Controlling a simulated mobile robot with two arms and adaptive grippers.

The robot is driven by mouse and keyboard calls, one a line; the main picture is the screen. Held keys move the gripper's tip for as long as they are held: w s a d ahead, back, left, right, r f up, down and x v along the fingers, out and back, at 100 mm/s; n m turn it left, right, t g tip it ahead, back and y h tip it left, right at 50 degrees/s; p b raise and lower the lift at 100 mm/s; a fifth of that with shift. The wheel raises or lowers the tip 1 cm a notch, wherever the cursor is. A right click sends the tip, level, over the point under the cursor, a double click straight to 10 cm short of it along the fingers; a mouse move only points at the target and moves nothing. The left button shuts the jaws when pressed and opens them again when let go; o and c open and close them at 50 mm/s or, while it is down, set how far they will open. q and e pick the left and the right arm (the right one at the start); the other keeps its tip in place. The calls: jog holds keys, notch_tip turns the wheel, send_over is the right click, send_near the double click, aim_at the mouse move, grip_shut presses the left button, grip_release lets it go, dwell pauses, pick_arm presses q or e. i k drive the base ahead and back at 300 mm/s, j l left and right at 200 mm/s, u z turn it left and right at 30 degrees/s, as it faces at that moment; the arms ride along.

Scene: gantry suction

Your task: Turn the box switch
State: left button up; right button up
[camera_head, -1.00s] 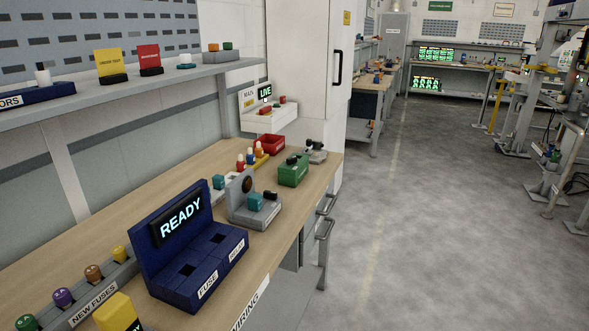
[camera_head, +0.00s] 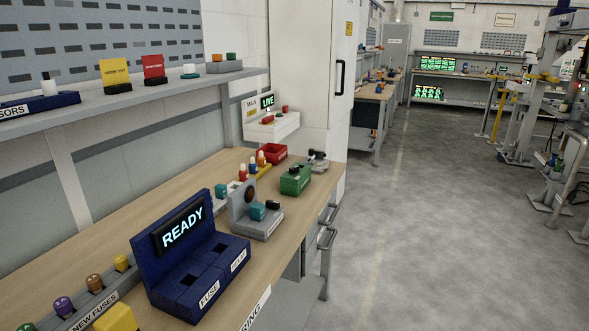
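Several boxes with knobs or buttons stand along the bench, and I cannot tell which is the box switch. A white box (camera_head: 272,130) with a screen reading LIVE and small red buttons is at the far end by the tall white cabinet. A green box (camera_head: 296,182) with a black knob on top stands on the bench before it. A grey box (camera_head: 268,226) with an upright back plate, a teal block and a black part on top is nearer. A blue box (camera_head: 190,276) with a READY screen and two dark square openings is nearest. Neither gripper is in view.
The wooden bench (camera_head: 110,250) runs away along the left, under a grey shelf (camera_head: 140,99). A red bin (camera_head: 271,153) and a rack of coloured fuses (camera_head: 93,284) are on it. The tall white cabinet (camera_head: 305,60) closes its far end. The floor (camera_head: 440,230) to the right is clear.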

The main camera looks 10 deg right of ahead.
aim_at(296, 169)
jog(key=i+l+u, duration=0.15)
jog(key=l+u, duration=0.15)
jog(key=u, duration=0.2)
jog(key=i+l+u, duration=0.1)
jog(key=l+u, duration=0.2)
jog(key=u, duration=0.15)
